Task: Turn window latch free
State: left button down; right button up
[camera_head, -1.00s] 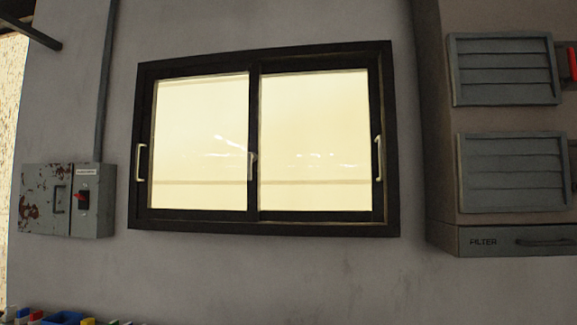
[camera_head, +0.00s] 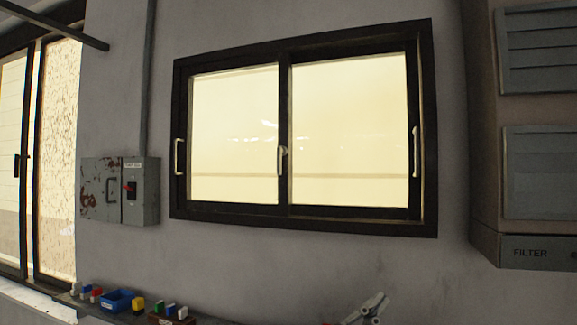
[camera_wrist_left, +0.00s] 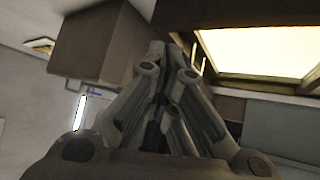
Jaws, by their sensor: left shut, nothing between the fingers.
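A dark-framed two-pane sliding window (camera_head: 304,221) is set in the grey wall, both panes glowing pale yellow. A small light latch (camera_head: 283,151) sits on the middle upright, above a pale handle; its exact turn is too small to tell. Pale handles also show on the left side (camera_head: 179,157) and right side (camera_head: 415,150). My left gripper (camera_head: 377,298) is low at the bottom edge of the head view, below the window and apart from it. In the left wrist view its fingers (camera_wrist_left: 165,62) come together, shut and empty. My right gripper is not in view.
A rusty switch box (camera_head: 141,205) hangs left of the window. A ledge at bottom left holds a blue bin (camera_head: 118,300) and small coloured items. A louvred cabinet (camera_head: 483,210) projects from the wall on the right. The wall just below the window is clear.

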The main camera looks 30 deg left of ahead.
pick_arm(q)
notch_tip(320, 180, up, 15)
jog(key=s+d+m+g+h, duration=0.1)
jog(key=m+g+h, duration=0.5)
jog(key=m, duration=0.6)
jog(key=s+a+r+n+y, duration=0.1)
jog(key=a+r+n+y, duration=0.1)
jog(key=a+r+y, duration=0.2)
jog(key=s+a+r+n+t+y, duration=0.1)
jog(key=a+r+y, duration=0.3)
jog(key=a, duration=0.5)
jog(key=s+a+r+n+y, duration=0.2)
jog(key=a+r+n+y, duration=0.1)
jog(key=a, duration=0.4)
jog(key=n+y, duration=0.1)
jog(key=y, duration=0.1)
jog(key=shift+a+r+y+p, duration=0.35)
jog(key=shift+r+y+p, duration=0.05)
